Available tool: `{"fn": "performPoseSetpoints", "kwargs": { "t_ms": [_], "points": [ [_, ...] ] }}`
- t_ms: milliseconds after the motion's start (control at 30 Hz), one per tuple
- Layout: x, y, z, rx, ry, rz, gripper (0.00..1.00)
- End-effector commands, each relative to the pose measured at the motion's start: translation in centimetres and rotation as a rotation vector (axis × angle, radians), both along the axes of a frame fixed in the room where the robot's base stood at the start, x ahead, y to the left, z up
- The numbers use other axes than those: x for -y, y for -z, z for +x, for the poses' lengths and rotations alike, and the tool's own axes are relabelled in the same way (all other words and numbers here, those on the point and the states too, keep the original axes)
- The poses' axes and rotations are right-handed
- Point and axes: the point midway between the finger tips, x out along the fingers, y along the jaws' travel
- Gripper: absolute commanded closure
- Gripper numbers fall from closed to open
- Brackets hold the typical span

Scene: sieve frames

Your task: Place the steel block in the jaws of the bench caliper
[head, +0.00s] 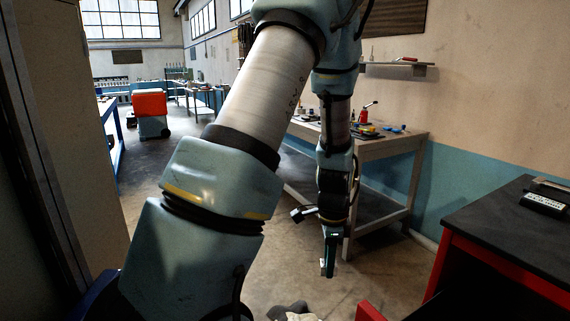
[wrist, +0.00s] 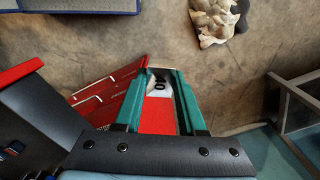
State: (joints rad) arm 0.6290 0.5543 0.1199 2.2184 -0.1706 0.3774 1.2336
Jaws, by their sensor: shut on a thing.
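My gripper (head: 328,268) hangs low over the open floor in the head view, fingers pointing down. In the wrist view its two green fingers (wrist: 160,78) are shut on a small pale grey piece with dark marks, which looks like the steel block (wrist: 158,86). The fingers hide its sides. A red surface shows between the fingers behind it; I cannot tell what it belongs to. I cannot make out the bench caliper in either view.
A dark-topped red bench (head: 500,228) with a keypad-like device (head: 544,204) stands at right. A wooden workbench (head: 395,145) with tools stands behind my arm. In the wrist view, a red slotted part (wrist: 100,98) lies left of the fingers and a crumpled pale cloth (wrist: 212,20) on the floor.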

Motion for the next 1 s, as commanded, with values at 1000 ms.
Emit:
{"fn": "performPoseSetpoints", "kwargs": {
  "t_ms": [1000],
  "points": [
    [-20.7, 10.0, 5.0, 0.002, -1.605, -0.001, 1.00]
  ]
}}
